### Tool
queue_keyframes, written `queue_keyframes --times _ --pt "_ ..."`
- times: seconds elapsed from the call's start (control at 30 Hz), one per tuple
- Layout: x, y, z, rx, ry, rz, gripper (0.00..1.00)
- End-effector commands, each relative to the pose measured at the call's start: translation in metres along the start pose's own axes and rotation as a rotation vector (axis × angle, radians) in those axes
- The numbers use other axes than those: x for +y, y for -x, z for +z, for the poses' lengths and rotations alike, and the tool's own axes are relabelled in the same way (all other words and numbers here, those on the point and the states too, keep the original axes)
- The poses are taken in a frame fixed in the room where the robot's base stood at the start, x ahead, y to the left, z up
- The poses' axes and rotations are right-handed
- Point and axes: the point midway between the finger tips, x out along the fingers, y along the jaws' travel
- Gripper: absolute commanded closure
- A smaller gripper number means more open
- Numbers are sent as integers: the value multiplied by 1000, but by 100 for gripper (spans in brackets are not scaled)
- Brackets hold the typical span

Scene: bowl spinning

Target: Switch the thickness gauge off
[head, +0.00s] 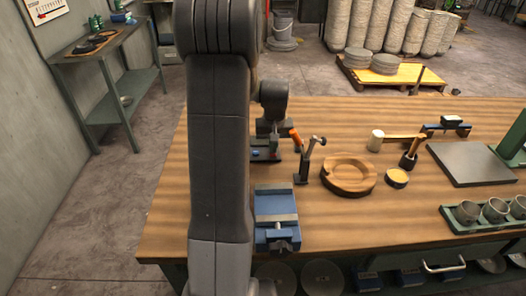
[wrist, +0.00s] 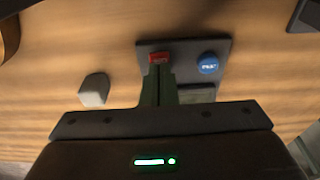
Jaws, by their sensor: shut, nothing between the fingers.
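The thickness gauge shows in the wrist view as a dark grey base plate (wrist: 184,50) with a red button (wrist: 158,57), a round blue button (wrist: 208,63) with white lettering, and a greyish panel partly hidden by my gripper. In the head view the gauge (head: 262,156) sits on the table behind the vise, partly covered by my arm and gripper. My gripper (wrist: 159,73) is shut and empty, its tips at the near edge of the red button. I cannot tell whether they touch it. The gripper also shows over the gauge in the head view (head: 274,148).
A blue vise (head: 276,217) stands in front of the gauge. A small pale block (wrist: 94,90) lies left of the gauge in the wrist view.

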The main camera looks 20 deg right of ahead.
Motion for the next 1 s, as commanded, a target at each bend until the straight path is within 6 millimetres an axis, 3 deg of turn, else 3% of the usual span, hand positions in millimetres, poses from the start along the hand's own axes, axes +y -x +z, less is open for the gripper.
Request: queue_keyframes --times 0.8,1.0 --pt "0 64 -10 1 0 0 100" --pt "0 70 -11 1 0 0 100"
